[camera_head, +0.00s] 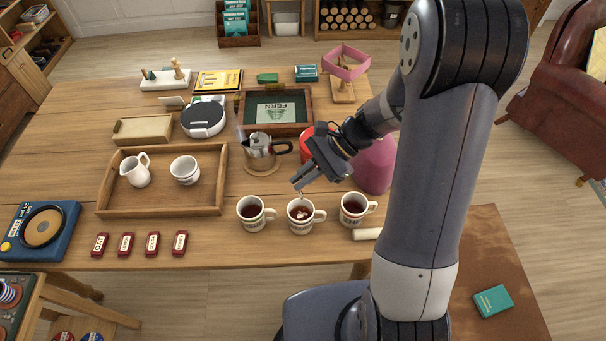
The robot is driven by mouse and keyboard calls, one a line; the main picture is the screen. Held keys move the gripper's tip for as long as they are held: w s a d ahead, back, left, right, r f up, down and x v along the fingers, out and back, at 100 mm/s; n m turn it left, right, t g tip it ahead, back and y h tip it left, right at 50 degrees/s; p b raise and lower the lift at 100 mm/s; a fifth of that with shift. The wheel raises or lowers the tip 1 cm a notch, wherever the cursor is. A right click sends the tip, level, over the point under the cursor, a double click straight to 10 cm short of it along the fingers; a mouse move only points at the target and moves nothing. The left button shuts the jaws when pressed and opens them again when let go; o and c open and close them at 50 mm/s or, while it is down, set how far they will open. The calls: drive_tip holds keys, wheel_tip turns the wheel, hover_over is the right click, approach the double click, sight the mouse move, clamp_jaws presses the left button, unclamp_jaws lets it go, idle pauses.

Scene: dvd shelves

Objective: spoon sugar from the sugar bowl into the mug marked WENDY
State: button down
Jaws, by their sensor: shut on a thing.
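Three white mugs with dark drink stand in a row at the table's front edge: a left mug (251,222), a middle mug (301,226) and a right mug (352,219). Each has lettering too small to read, so I cannot tell which says WENDY. My gripper (298,184) is above the middle mug, shut on a thin spoon (300,195) that points down into that mug. Something whitish shows at the drink's surface there; I cannot tell whether it is sugar or the spoon's bowl. A small white bowl (185,177), apparently the sugar bowl, stands in the wooden tray (163,211).
A white jug (136,174) shares the tray. A metal coffee pot (259,154) stands behind the mugs. A pink rounded object (375,166) and a red container (306,146) are close to my arm. Several red boxes lie along the front edge. Bare wood lies between tray and mugs.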

wheel_tip(320, 180, down, 12)
drive_tip(key=b, duration=0.9)
drive_tip(key=shift+r, duration=0.15)
drive_tip(key=shift+r, duration=0.2)
idle(0.3)
drive_tip(key=shift+r+p, duration=3.9)
drive_tip(key=shift+r, duration=0.8)
wheel_tip(320, 180, up, 4)
drive_tip(key=p, duration=0.3)
drive_tip(key=shift+f, duration=0.15)
